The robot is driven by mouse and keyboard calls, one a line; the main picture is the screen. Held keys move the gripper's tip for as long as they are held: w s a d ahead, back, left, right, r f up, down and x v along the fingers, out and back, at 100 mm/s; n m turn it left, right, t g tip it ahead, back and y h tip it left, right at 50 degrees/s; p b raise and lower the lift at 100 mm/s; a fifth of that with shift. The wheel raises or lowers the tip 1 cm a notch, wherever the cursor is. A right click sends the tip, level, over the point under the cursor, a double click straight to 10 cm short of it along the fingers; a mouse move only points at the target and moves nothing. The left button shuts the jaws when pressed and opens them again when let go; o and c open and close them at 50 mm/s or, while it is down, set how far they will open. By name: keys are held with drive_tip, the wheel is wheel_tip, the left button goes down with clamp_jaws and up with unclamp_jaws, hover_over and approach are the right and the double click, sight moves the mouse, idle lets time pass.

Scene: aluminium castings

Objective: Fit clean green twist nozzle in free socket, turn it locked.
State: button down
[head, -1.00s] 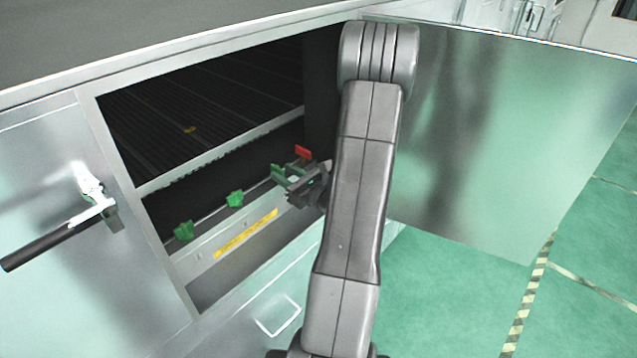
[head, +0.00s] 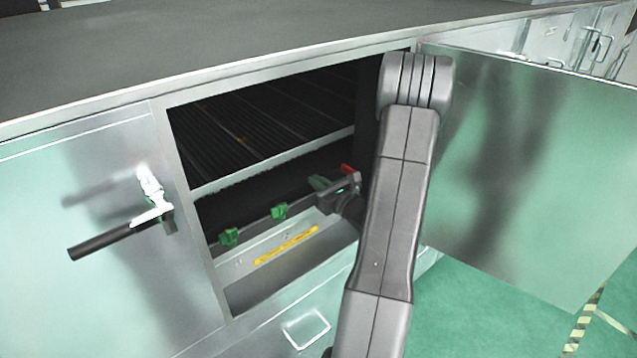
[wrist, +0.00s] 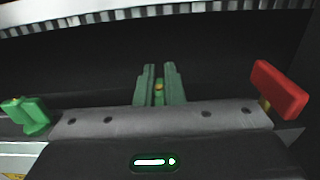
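In the wrist view my gripper's two dark green fingers (wrist: 160,85) stand close together in the middle. A narrow green piece with a brass-coloured spot (wrist: 159,88) shows between them; it appears to be the green nozzle, mostly hidden. In the head view my gripper (head: 318,184) is inside the open cabinet at the nozzle rail (head: 254,224), between a green nozzle (head: 279,211) and a red one (head: 348,169). The green neighbour (wrist: 27,115) is left and the red one (wrist: 280,90) right in the wrist view. The socket is hidden; I cannot tell whether the held nozzle is seated.
Another green nozzle (head: 228,236) stands farther left on the rail. A yellow label (head: 286,246) lies below. The cabinet frame (head: 187,190) surrounds the opening; an open door (head: 530,160) stands right. A black-handled lever (head: 120,236) juts out on the left.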

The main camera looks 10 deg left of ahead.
drive_tip(key=shift+w+d+f+m+t+h+b, duration=0.1)
drive_tip(key=shift+m+t+h+b, duration=1.2)
drive_tip(key=shift+b, duration=0.35)
drive_tip(key=shift+w+d+m+t+h+b, duration=0.1)
drive_tip(key=shift+m+t+h+b, duration=0.7)
drive_tip(key=shift+h+b, duration=0.45)
drive_tip(key=shift+w+d+m+t+h+b, duration=0.1)
drive_tip(key=shift+m+t+h+b, duration=0.65)
drive_tip(key=shift+h+b, duration=0.5)
drive_tip(key=shift+d+m+b, duration=0.1)
drive_tip(key=shift+m+b, duration=0.25)
drive_tip(key=shift+b, duration=0.2)
drive_tip(key=c, duration=1.5)
unclamp_jaws()
drive_tip(key=shift+o, duration=0.2)
drive_tip(key=shift+s, duration=0.1)
